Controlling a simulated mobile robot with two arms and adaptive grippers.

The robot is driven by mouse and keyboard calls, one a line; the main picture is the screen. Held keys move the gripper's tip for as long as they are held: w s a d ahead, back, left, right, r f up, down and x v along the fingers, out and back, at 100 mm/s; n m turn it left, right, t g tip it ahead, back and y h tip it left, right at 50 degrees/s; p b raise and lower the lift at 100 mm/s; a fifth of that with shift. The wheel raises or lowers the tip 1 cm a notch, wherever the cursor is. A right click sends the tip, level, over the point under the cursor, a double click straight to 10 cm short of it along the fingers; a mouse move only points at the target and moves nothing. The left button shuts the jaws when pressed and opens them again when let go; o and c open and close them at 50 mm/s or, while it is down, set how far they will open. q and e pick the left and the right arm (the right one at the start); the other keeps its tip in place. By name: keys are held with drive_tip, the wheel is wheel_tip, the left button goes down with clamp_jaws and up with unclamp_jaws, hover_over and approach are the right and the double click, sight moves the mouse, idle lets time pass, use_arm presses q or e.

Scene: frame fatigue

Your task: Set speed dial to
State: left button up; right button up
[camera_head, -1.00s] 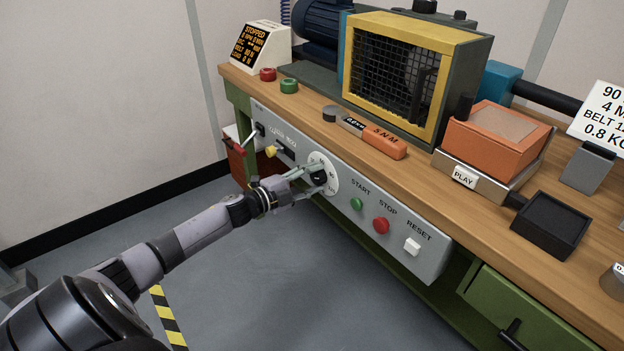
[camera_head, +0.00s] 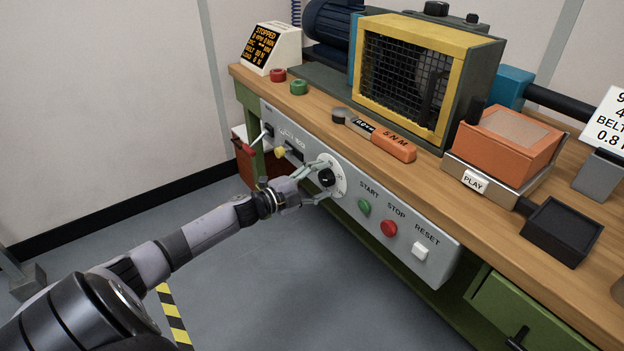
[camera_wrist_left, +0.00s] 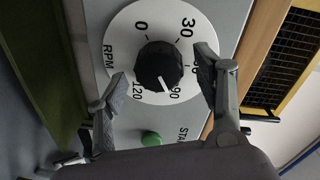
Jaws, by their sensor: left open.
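The speed dial is a black knob (camera_head: 326,177) on a round white plate (camera_head: 340,180) on the bench's grey front panel. In the left wrist view, the knob (camera_wrist_left: 158,66) is ringed by the marks 0, 30, 90, 120 and the word RPM; the mark between 30 and 90 is mostly hidden behind a finger. Its white pointer line (camera_wrist_left: 166,83) points toward 90. My left gripper (camera_head: 318,181) is open, with one finger on each side of the knob. In the left wrist view the fingers (camera_wrist_left: 160,76) appear apart from it. My right gripper is out of view.
Right of the dial are a green START button (camera_head: 364,206), red STOP button (camera_head: 389,228) and white RESET button (camera_head: 420,250). Left of it are a yellow knob (camera_head: 280,152) and a lever (camera_head: 262,136). A display (camera_head: 264,45) reads STOPPED.

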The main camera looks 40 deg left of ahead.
use_arm(q)
drive_tip(key=v, duration=1.2)
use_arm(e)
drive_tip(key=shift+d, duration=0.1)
use_arm(q)
drive_tip(key=shift+f, duration=0.1)
